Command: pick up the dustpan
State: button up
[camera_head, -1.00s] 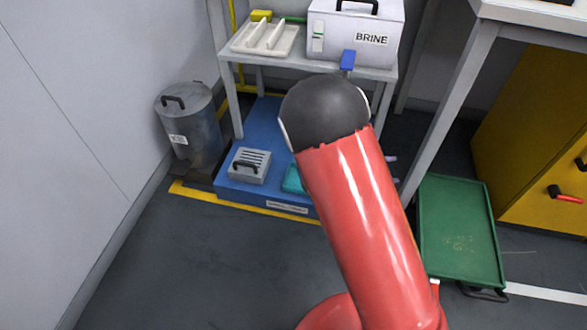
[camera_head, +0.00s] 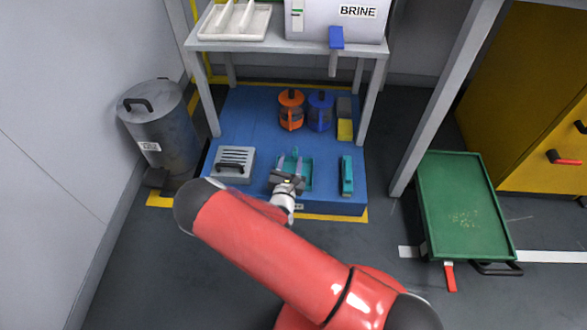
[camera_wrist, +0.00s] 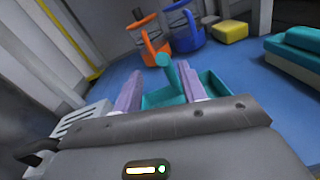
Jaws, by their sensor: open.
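The dustpan (camera_head: 308,172) is teal and lies on the blue platform under the shelf table, with its handle (camera_head: 295,155) on the far side. My gripper (camera_head: 293,166) is over the dustpan, coming from the near side. In the wrist view the two pale purple fingers (camera_wrist: 160,88) are apart, with the handle showing between them. I cannot tell whether either finger touches it. My gripper hides part of the pan.
A grey vented box (camera_head: 234,163) sits left of the dustpan, a teal brush-like item (camera_head: 346,175) right. Orange (camera_head: 290,110) and blue (camera_head: 320,110) jugs and a yellow block (camera_head: 345,130) stand behind. Table legs (camera_head: 372,103) flank the platform. A green cart (camera_head: 463,205) stands right.

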aim_at(295, 149)
jog(key=w, duration=0.3)
jog(key=w+d+b, duration=0.1)
jog(key=shift+w+d+r, duration=0.1)
jog(key=shift+w+r, duration=0.15)
jog(key=shift+r, duration=0.05)
grip_shut()
